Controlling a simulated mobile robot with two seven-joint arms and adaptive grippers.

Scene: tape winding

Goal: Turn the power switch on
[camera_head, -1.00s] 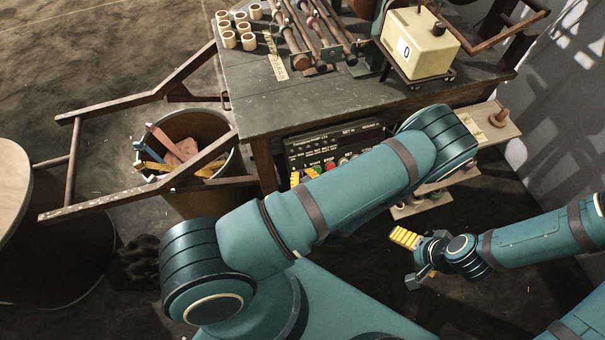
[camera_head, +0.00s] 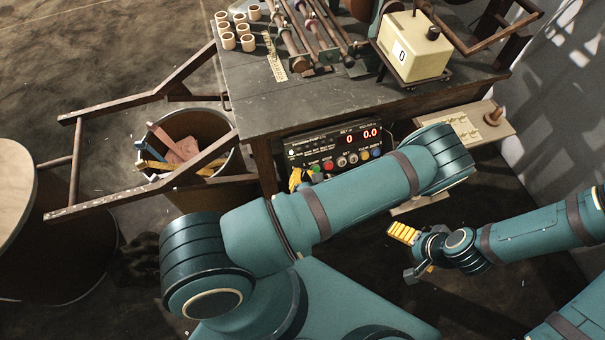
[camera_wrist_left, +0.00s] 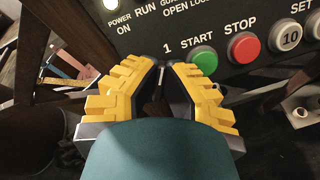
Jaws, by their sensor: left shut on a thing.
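The control panel (camera_head: 335,151) hangs under the front of the bench, with red digits 0 and 0.0 lit. In the left wrist view the panel (camera_wrist_left: 268,62) shows a lit white lamp (camera_wrist_left: 110,4) by the POWER ON label. My left gripper (camera_head: 296,179) is at the panel's lower left; its yellow fingers (camera_wrist_left: 160,66) close in below the ON label, left of the green START button (camera_wrist_left: 203,60). It is shut on the power switch, which the fingertips mostly hide. My right gripper (camera_head: 404,254) is open and empty, low at the right, away from the panel.
The red STOP button (camera_wrist_left: 243,47) is right of START. The bench (camera_head: 250,112) carries rods, pale rings and a yellow box (camera_head: 415,47). A bin (camera_head: 213,128) with scraps and a wooden frame (camera_head: 130,101) stand left. A low shelf (camera_head: 462,130) is right of the panel.

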